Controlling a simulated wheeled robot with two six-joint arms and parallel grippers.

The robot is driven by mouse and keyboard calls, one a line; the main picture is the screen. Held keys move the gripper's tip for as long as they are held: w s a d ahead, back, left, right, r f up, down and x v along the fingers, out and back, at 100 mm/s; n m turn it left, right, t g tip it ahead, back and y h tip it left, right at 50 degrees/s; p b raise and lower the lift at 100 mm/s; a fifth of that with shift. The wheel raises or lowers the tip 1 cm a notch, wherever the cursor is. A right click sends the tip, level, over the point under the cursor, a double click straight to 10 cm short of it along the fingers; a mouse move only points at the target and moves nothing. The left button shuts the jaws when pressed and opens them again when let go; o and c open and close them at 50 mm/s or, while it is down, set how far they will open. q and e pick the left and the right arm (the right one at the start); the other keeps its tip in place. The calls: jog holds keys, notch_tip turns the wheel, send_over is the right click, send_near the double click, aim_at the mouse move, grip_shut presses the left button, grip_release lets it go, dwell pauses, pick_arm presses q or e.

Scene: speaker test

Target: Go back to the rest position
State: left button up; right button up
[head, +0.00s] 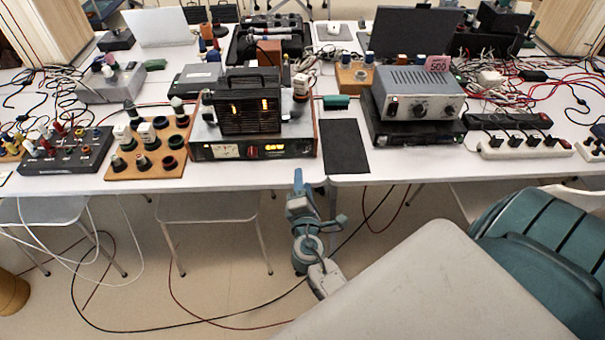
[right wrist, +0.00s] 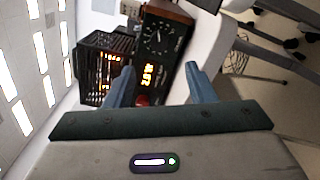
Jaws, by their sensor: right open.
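My right gripper (head: 297,178) is in front of the table's front edge, at the middle of the head view. Its blue fingers point toward the table. In the right wrist view my right gripper (right wrist: 162,84) is open, with nothing between its two fingers. Beyond the fingers, the black caged amplifier (right wrist: 92,68) shows with glowing orange parts, turned on its side in that view. My left gripper is in neither view.
The white table (head: 240,178) carries the caged amplifier (head: 248,118), a grey metal box (head: 418,80), a wooden tube board (head: 175,165) and a power strip (head: 520,145). Stools (head: 215,207) and loose cables occupy the floor in front. A black mat (head: 345,148) lies bare.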

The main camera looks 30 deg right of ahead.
jog(key=s+a+f+m+g+y, duration=0.15)
jog(key=s+f, duration=0.25)
jog(key=f, duration=0.7)
jog(key=s+f+m+g+y, duration=0.2)
jog(key=s+f+g, duration=0.1)
jog(key=f, duration=0.7)
jog(key=s+a+f+m+g+y, duration=0.15)
jog(key=s+f, duration=0.25)
jog(key=f, duration=0.7)
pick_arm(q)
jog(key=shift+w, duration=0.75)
pick_arm(e)
jog(key=s+d+f+m+g+y, duration=0.1)
jog(key=s+f+m+g, duration=0.1)
jog(key=s+f, duration=0.4)
jog(key=s+d+f+m+g+y, duration=0.1)
jog(key=s+f+m+g, duration=0.2)
jog(key=s, duration=1)
jog(key=s+d+f+m+g+y, duration=0.1)
jog(key=s+f+m+g, duration=0.2)
jog(key=s+f, duration=0.6)
jog(key=shift+s+f+m, duration=0.2)
jog(key=shift+f+m, duration=0.6)
jog(key=shift+m, duration=0.4)
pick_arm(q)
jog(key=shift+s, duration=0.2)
